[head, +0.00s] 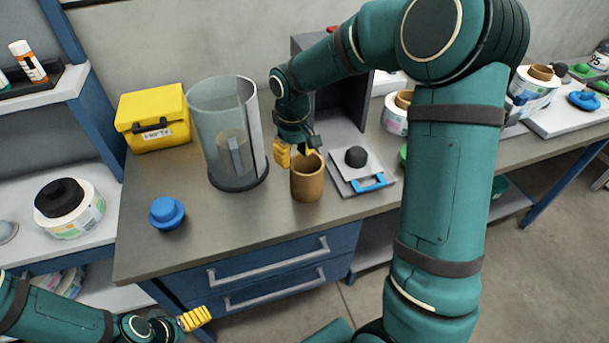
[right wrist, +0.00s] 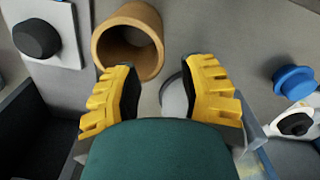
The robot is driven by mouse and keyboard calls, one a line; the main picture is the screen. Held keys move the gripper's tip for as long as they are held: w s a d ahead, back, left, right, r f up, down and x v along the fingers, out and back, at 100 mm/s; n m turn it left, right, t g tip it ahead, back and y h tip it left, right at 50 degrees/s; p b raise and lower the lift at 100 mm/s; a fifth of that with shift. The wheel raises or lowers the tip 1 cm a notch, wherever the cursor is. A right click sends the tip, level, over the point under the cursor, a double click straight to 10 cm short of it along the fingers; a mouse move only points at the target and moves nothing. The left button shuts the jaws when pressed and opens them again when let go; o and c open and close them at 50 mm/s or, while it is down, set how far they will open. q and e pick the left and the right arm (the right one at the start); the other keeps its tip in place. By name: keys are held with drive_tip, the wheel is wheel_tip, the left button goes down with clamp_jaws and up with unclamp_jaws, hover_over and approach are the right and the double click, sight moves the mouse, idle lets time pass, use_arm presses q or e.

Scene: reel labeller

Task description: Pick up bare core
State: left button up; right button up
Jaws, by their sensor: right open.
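The bare core (head: 307,183) is a brown, hollow cardboard tube standing upright on the grey workbench. My right gripper (head: 297,152) is open and empty, just behind and above the core's top rim. In the right wrist view the core (right wrist: 150,64) shows its open end beyond the left finger, not centred between the fingers of the gripper (right wrist: 160,70). Whether a finger touches the rim I cannot tell. My left gripper (head: 195,318) is low at the bottom left, off the bench; its opening is not clear.
A clear cylinder (head: 210,125) stands left of the core, with a yellow box (head: 153,118) behind it. A blue knobbed piece (head: 167,213) lies front left. A white plate with a black knob (head: 356,157) is close on the right. The bench front is mostly clear.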

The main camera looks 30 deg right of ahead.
sight(295, 171)
wheel_tip(295, 171, down, 5)
drive_tip(key=shift+r+b, duration=0.15)
drive_tip(key=shift+b, duration=0.15)
drive_tip(key=shift+f, duration=0.55)
wheel_tip(295, 171, down, 5)
drive_tip(key=shift+a+r+b, duration=0.1)
drive_tip(key=shift+b, duration=0.45)
clamp_jaws()
drive_tip(key=shift+r, duration=0.1)
